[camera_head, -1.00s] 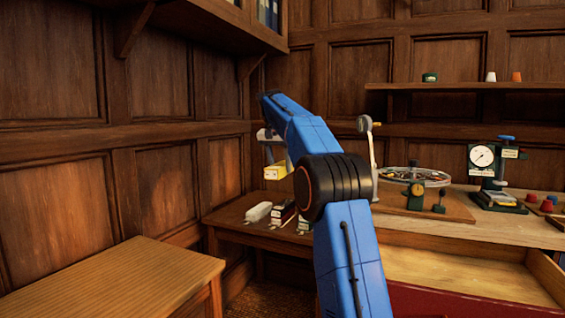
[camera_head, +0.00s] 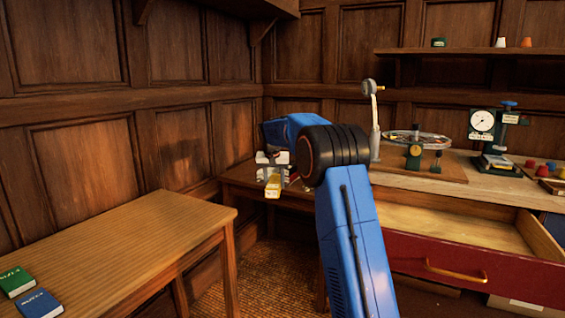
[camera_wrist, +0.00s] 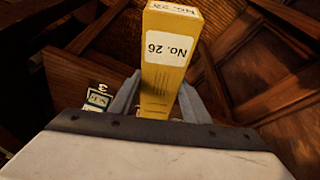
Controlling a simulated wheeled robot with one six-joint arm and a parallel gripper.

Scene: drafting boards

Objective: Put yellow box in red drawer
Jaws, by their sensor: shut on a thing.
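The yellow box (camera_head: 273,185) is held in my gripper (camera_head: 272,170), left of the workbench's dial tools in the head view. In the wrist view the yellow box (camera_wrist: 165,65) stands between the two fingers of my gripper (camera_wrist: 157,100), with a white label reading "No. 26". The fingers are shut on its sides. The red drawer (camera_head: 470,268) is pulled out under the workbench at the right, with a brass handle. Its visible inside (camera_head: 455,222) is bare wood. My gripper is to the left of the drawer and apart from it.
A wooden table (camera_head: 130,245) at the left bears a green box (camera_head: 15,281) and a blue box (camera_head: 38,303). A shelf (camera_head: 470,51) hangs above. Floor (camera_head: 260,275) shows between table and bench.

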